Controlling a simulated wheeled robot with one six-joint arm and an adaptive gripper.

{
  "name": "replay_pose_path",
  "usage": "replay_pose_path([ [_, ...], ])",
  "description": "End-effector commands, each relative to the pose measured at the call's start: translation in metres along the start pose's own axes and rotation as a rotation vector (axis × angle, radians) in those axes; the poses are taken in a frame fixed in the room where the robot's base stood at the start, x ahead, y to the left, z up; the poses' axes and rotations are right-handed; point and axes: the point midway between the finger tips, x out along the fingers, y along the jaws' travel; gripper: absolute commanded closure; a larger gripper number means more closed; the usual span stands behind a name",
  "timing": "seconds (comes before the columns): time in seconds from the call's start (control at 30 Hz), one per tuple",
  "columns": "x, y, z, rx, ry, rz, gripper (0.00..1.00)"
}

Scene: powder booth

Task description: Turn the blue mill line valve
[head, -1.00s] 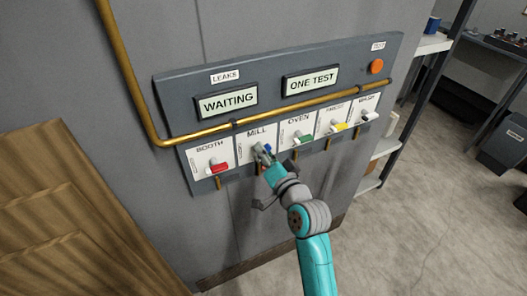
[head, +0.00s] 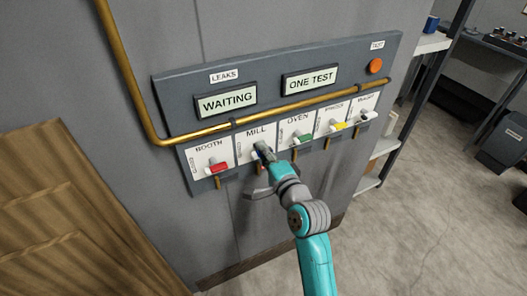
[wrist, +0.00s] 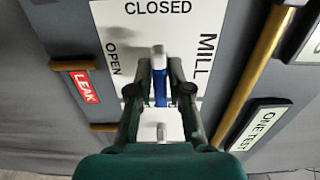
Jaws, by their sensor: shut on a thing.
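In the wrist view, the blue handle (wrist: 160,92) of the mill valve runs upright in the picture, between my two fingers. The white plate behind it reads MILL on the right, CLOSED at the top and OPEN on the left. My gripper (wrist: 160,72) is shut on the handle from both sides. In the head view, my gripper (head: 264,152) is at the MILL plate (head: 247,140), second from the left, and mostly hides the handle.
A red-handled booth valve (head: 219,168) is left of my gripper and a green-handled oven valve (head: 305,139) is right. A brass pipe (head: 275,110) crosses above the plates. Displays read WAITING (head: 226,103) and ONE TEST (head: 310,83). A red LEAK tag (wrist: 85,87) hangs beside the mill plate.

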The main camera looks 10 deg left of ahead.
Motion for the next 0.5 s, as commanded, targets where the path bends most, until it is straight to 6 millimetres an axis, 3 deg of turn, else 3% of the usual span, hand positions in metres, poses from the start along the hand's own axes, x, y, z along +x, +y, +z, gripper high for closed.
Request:
replay_pose_path([
  [0.5,-0.0003,0.0013,-0.0006,0.033,0.001,0.002,1.0],
])
